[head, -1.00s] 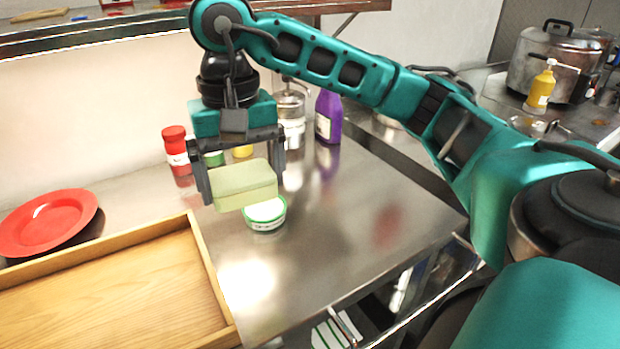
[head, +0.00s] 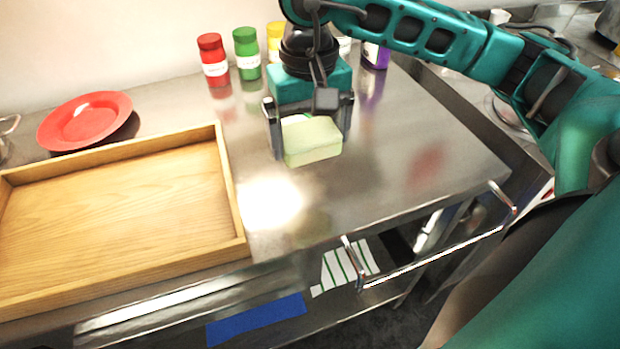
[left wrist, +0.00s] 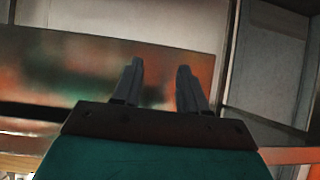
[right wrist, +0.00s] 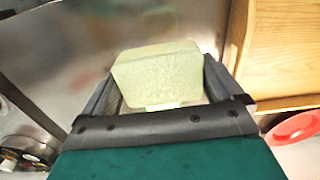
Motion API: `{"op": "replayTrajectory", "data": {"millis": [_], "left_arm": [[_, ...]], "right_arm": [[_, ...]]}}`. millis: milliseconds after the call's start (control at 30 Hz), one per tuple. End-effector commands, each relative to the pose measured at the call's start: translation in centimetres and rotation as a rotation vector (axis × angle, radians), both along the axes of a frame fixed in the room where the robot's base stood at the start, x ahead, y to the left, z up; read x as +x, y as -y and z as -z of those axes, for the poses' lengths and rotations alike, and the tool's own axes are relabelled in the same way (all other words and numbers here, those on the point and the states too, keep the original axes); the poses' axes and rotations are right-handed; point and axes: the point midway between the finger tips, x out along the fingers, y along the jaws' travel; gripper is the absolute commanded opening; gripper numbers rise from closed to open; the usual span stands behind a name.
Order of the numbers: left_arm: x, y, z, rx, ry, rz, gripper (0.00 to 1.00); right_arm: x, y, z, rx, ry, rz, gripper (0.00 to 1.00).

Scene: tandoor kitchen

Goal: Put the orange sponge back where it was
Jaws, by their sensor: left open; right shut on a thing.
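My right gripper (head: 311,146) is shut on a pale yellow-green sponge (head: 325,151), which is level over the steel counter to the right of the wooden tray. The sponge also shows between the fingers in the right wrist view (right wrist: 160,78). Whether it touches the counter I cannot tell. No orange sponge shows in any view. My left gripper (left wrist: 159,70) is open and empty in the left wrist view, in front of a blurred brownish surface.
The wooden tray (head: 236,205) is empty, with a red plate (head: 85,120) behind it. Red (head: 214,60), green (head: 246,53) and yellow-capped bottles stand at the back. The counter (head: 410,165) is clear to the right. Below lie a blue cloth (head: 257,320) and a striped cloth (head: 345,267).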

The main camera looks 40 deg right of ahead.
Motion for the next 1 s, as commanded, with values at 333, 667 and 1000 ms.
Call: {"op": "replayTrajectory", "data": {"millis": [333, 667, 1000], "left_arm": [[0.0, 0.0, 0.0, 0.000, 0.001, 0.000, 0.43], [0.3, 0.0, -0.2, 0.000, 0.007, 0.000, 0.43], [0.4, 0.0, -0.2, -0.001, 0.010, 0.000, 0.43]], "right_arm": [[0.0, 0.0, 6.1, 0.000, 0.000, 0.001, 0.69], [-0.1, 0.0, 9.8, 0.000, -0.004, 0.001, 0.69], [0.0, 0.0, 10.6, 0.000, 0.001, 0.001, 0.69]]}}
